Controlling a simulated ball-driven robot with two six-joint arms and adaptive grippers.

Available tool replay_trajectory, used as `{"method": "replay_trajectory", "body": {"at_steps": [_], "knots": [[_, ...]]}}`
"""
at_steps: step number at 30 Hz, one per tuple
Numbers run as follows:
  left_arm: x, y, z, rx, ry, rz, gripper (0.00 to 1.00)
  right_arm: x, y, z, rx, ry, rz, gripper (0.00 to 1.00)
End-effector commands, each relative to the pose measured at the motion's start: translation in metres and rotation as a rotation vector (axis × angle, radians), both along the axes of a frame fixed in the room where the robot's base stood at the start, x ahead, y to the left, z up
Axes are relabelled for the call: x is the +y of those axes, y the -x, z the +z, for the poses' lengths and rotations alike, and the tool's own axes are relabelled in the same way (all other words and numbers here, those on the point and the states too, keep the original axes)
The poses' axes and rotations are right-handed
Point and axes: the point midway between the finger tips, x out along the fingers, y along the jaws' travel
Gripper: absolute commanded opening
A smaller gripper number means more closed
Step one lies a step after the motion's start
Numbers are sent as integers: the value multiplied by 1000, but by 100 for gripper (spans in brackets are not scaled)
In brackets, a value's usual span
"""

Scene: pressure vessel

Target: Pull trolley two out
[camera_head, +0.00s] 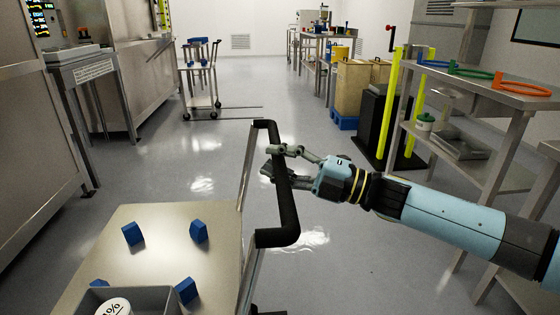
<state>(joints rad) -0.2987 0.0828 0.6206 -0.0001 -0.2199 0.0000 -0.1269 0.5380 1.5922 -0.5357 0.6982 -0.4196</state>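A trolley (150,219) with a beige top stands close in front of me at the lower left. Its black push handle (287,205) sticks out on its right side on metal uprights. My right gripper (268,161) comes in from the right and is at the far half of this handle. Its fingers pass on either side of the bar, with their tips beyond it; whether they press on it is unclear. Another trolley (199,68) with a handle stands farther back at the left. I cannot read a number on either trolley. My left gripper is out of view.
Several blue blocks (133,234) and a grey bin (150,299) with a white round item lie on the near trolley. Steel cabinets line the left. A shelf (500,88) with coloured rings and a yellow-and-black stand are at right. The middle floor is clear.

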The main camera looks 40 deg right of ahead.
Motion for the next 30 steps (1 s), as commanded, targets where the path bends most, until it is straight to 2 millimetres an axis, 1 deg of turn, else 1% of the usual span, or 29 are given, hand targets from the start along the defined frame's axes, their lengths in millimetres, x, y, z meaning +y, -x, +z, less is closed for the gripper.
{"method": "replay_trajectory", "body": {"at_steps": [1, 4, 5, 14, 17, 27, 30], "knots": [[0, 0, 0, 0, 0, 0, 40, 0, 0, 0, 0, 0, 0, 31], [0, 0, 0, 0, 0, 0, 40, 0, 0, 0, 1, -1, 0, 44], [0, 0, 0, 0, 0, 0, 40, 0, 0, 0, 1, -1, 0, 46], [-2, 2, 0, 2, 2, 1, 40, -2, 3, -2, 4, -2, 0, 46], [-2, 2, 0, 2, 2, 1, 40, -9, 12, -4, 6, 1, 1, 46], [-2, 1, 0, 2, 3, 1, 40, -51, 71, -18, 8, 1, 2, 46], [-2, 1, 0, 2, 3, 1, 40, -60, 84, -20, 6, 0, 2, 46]]}}
